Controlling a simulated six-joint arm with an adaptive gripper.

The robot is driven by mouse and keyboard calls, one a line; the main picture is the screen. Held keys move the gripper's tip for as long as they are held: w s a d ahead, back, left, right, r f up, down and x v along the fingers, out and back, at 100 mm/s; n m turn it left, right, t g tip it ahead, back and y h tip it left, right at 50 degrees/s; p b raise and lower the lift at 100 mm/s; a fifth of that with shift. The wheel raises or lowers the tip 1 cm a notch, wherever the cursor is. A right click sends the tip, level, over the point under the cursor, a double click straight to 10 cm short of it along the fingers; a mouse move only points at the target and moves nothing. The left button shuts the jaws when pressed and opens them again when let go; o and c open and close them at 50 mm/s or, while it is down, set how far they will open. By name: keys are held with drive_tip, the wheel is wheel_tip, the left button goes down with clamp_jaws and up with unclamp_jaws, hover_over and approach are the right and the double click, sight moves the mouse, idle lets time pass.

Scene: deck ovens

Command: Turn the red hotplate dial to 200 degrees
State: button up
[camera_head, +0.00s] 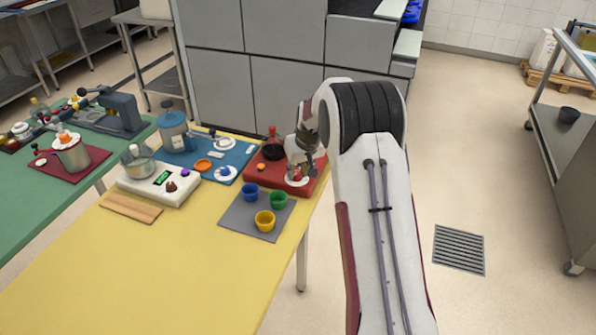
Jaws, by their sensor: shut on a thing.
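The red hotplate (262,180) sits at the far right corner of the yellow table. It carries a dark round plate with a small red-topped vessel (272,146) on it. At its front right is a pale round scale with the red dial (297,177) in its middle. My gripper (299,170) points down over this dial, its fingers shut on it. The fingers partly cover the dial. The scale's marks are too small to read, so I cannot tell the dial's setting.
A grey mat (237,219) with blue, green and yellow cups lies in front of the hotplate. A blue station (220,160) and a white device (155,188) with a pot stand to the left. A wooden board (131,207) lies nearby. The yellow table's front is clear.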

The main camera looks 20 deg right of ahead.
drive_tip(key=shift+m+h, duration=0.3)
drive_tip(key=shift+m, duration=0.5)
drive_tip(key=shift+a+f+m+g+h, duration=0.2)
drive_tip(key=shift+m+h, duration=0.25)
drive_tip(key=shift+m, duration=0.9)
drive_tip(key=shift+a+r+m+g+h, duration=0.1)
drive_tip(key=shift+m+g+h, duration=0.3)
drive_tip(key=shift+m, duration=0.95)
drive_tip(key=shift+w+m+g+h, duration=0.1)
drive_tip(key=shift+m+g+h, duration=0.35)
drive_tip(key=shift+m, duration=1.05)
drive_tip(key=shift+w+m+g+h, duration=0.1)
drive_tip(key=shift+m+g+h, duration=0.3)
drive_tip(key=shift+m, duration=1.1)
drive_tip(key=o, duration=1.1)
